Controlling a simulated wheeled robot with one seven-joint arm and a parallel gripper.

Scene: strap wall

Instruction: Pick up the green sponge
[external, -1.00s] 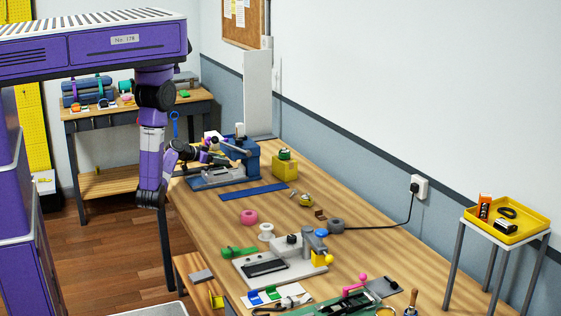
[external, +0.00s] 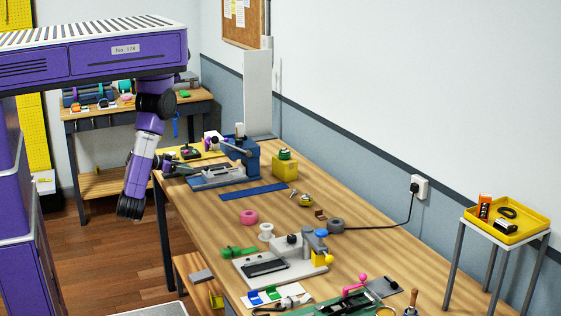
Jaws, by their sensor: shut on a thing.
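My arm hangs down at the left end of the long workbench (external: 207,219). A small dark part that looks like my gripper (external: 171,165) shows beside my arm at the bench's far-left edge, near the grey-and-blue vise (external: 220,175). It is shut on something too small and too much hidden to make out. I cannot pick out the green sponge with certainty. A small flat green thing (external: 184,94) lies on the back bench, and a green-topped thing (external: 284,153) sits on a yellow block (external: 285,169).
A yellow tray (external: 217,153) with a dark object stands behind the vise. A side table with a yellow tray (external: 512,234) stands at right.

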